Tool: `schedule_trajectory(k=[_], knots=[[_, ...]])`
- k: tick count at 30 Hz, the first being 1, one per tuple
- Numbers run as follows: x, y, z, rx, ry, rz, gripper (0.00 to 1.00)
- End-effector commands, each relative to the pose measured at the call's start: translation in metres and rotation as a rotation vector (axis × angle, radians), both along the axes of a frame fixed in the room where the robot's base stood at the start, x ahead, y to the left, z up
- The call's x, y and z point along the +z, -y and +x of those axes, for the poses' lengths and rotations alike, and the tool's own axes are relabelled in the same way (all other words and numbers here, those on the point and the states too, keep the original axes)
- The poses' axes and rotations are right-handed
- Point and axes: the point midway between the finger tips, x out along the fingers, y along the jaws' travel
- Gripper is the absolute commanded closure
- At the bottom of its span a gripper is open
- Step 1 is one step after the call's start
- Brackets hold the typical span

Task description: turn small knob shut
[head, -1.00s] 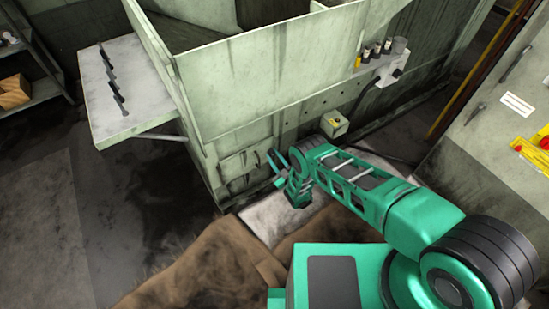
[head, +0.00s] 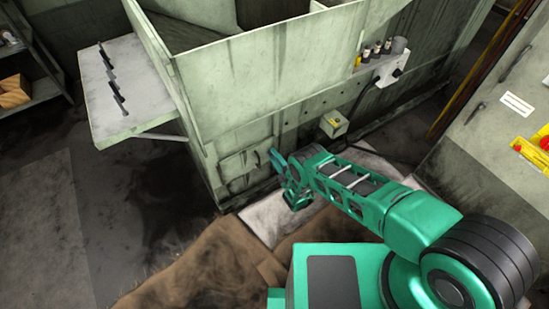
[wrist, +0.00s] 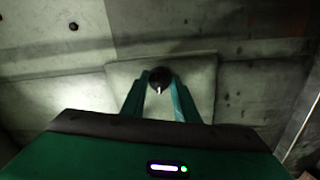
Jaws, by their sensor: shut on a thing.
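The small knob (wrist: 160,76) is a dark round knob with a pale pointer mark, on a raised light panel of the machine in the wrist view. My gripper (wrist: 158,92) has its two green fingers on either side of the knob, closed on it. In the head view my gripper (head: 274,156) reaches the lower side of the pale green machine (head: 240,90), beside a small hatch panel (head: 243,165). The knob itself is hidden in the head view.
A small box with a yellow top (head: 334,124) sits to the right of my gripper. A socket strip with a black cable (head: 385,72) is above it. A shelf with dark pegs (head: 112,85) juts out at left. Brown cloth or cardboard (head: 205,265) covers the floor in front.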

Motion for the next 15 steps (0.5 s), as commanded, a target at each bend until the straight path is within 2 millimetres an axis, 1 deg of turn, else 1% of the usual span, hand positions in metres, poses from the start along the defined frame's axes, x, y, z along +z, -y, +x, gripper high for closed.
schedule_trajectory(k=[6, 15], knots=[[-0.0020, -0.0022, -0.0019, 0.001, 0.041, -0.067, 0.95], [-0.0023, -0.0020, -0.0022, 0.002, 0.062, -0.098, 0.95]])
